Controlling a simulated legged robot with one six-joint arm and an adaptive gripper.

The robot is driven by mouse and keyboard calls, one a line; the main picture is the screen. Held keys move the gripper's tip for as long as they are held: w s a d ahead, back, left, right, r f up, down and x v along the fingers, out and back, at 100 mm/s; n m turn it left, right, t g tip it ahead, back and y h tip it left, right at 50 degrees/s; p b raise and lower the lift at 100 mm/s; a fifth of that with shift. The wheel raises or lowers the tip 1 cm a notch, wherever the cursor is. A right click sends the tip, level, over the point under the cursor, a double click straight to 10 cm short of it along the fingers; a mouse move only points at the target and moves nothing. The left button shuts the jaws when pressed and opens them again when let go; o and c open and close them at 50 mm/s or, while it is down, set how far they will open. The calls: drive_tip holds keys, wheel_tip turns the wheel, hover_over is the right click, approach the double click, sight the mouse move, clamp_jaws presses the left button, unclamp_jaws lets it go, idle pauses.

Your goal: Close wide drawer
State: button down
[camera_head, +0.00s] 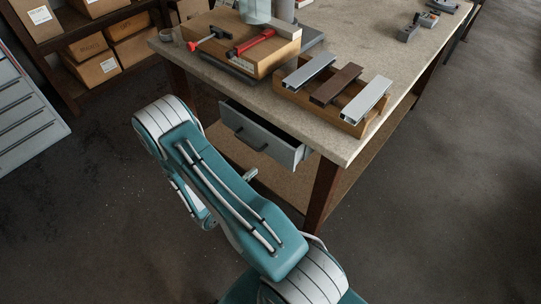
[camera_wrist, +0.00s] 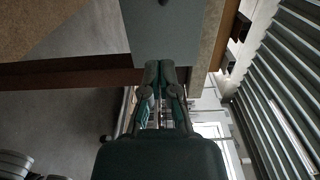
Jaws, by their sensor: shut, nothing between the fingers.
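The wide drawer (camera_head: 262,138) is grey with a dark bar handle (camera_head: 250,140). In the head view it sits under the workbench top and sticks out toward my arm, pulled open. In the wrist view a flat grey panel (camera_wrist: 178,32), which looks like the drawer front, lies just beyond my fingertips. My gripper (camera_wrist: 163,66) is shut and empty, with its fingertips at the panel's edge; I cannot tell whether they touch it. In the head view my arm hides most of the gripper.
The workbench (camera_head: 345,80) carries a wooden block with red clamps (camera_head: 252,42) and a wooden holder with several profiles (camera_head: 335,85). A bench leg (camera_head: 322,195) stands right of the drawer. Shelves with boxes (camera_head: 92,60) stand at the back left.

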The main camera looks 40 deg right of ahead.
sight(275, 151)
drive_tip(key=d, duration=0.9)
drive_tip(key=shift+w+d, duration=0.25)
drive_tip(key=shift+w, duration=0.1)
drive_tip(key=d, duration=0.5)
drive_tip(key=shift+w+d, duration=0.2)
drive_tip(key=shift+w, duration=0.05)
drive_tip(key=shift+a+r, duration=0.1)
drive_tip(key=shift+a, duration=0.45)
drive_tip(key=s+a, duration=0.1)
drive_tip(key=a, duration=1.2)
